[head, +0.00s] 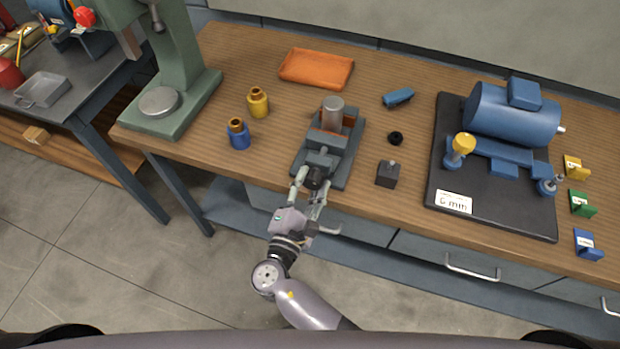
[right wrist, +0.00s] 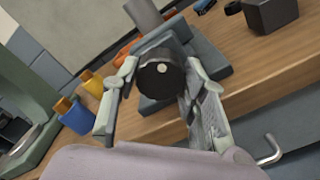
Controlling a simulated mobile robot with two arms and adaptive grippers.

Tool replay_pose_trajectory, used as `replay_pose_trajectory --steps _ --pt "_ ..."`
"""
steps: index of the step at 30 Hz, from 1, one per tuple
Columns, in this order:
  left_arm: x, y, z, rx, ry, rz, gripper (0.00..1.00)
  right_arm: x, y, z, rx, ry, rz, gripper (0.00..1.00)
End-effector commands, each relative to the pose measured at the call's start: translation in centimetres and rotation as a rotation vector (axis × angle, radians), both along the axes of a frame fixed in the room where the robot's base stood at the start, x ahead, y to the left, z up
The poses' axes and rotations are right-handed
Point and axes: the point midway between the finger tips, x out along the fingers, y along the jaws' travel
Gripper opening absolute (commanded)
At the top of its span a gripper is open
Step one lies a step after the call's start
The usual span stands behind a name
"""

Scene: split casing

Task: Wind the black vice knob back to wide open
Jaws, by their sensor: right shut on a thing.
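The grey vice (head: 326,153) stands at the front edge of the wooden bench, with orange faces on its jaws. A grey cylinder (head: 333,109) stands upright between the jaws. The black knob (head: 317,178) is at the vice's near end, and it shows large and round with a pale dot in the right wrist view (right wrist: 162,81). My right gripper (head: 310,185) has its fingers on either side of the knob and is shut on it; the fingers also show in the right wrist view (right wrist: 155,88). My left gripper is not in view.
A dark block (head: 388,175), a black ring (head: 395,138) and a blue piece (head: 398,97) lie right of the vice. Blue (head: 239,136) and yellow (head: 258,103) bottles stand left. An orange tray (head: 316,68) is behind. A black mat (head: 440,180) carries a blue motor (head: 512,112).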

Motion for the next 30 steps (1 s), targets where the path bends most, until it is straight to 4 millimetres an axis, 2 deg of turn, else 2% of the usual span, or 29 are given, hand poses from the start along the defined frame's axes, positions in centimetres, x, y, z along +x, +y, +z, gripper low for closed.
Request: replay_pose_trajectory --steps 3,15,30 --pt "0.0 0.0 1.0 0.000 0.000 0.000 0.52 0.0 0.0 0.2 -0.101 0.034 0.001 0.12" --pt "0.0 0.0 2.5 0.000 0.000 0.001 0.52 0.0 0.0 0.0 -0.358 0.118 0.001 0.11" --pt "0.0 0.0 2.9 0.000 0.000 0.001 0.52 -0.1 -0.1 -0.1 -0.448 0.147 0.001 0.11"
